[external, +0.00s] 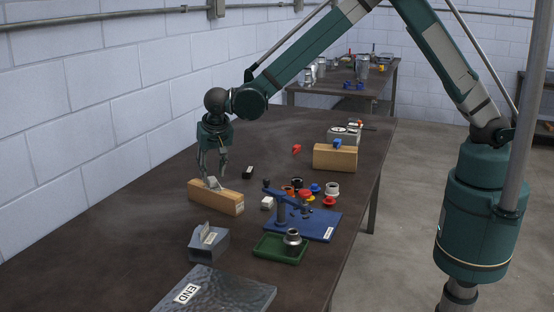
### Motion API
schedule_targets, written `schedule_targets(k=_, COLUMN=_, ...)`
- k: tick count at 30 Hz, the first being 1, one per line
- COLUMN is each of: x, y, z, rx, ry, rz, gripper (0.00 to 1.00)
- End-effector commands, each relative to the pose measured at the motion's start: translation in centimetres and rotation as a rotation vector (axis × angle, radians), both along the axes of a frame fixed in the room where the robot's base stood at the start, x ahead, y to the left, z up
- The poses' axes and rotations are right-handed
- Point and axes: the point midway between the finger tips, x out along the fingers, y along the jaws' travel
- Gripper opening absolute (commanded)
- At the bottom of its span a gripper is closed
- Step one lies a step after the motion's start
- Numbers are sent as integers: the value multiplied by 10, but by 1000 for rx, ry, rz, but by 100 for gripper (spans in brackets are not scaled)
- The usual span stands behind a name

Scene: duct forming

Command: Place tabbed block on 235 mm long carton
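A long tan carton (216,201) lies on the table below my gripper. A second, tan-orange carton (335,158) lies farther back on the right; I cannot read a length on either. A small light-grey piece (212,184), possibly the tabbed block, is at the top of the nearer carton. My gripper (212,176) points down just above this carton, with its fingertips at or very near the grey piece. Whether the fingers grip it is too small to tell. A larger grey block with an upright tab (208,241) stands on the table nearer the camera.
A blue fixture (313,226) and a green tray (277,248) stand right of the nearer carton, with several small coloured parts behind them. A dark plate labelled END (230,294) lies at the front. A black piece (248,172) lies behind the carton. The table's left side is clear.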

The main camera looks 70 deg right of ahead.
Motion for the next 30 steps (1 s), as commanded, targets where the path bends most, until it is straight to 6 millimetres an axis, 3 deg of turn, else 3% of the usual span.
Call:
schedule_targets(k=15, x=-21, y=21, z=71, rx=0, ry=0, rz=0, gripper=33)
schedule_targets(k=21, x=-25, y=25, z=86, rx=0, ry=0, rz=0, gripper=33)
schedule_targets(k=30, x=-26, y=26, z=90, rx=0, ry=0, rz=0, gripper=33)
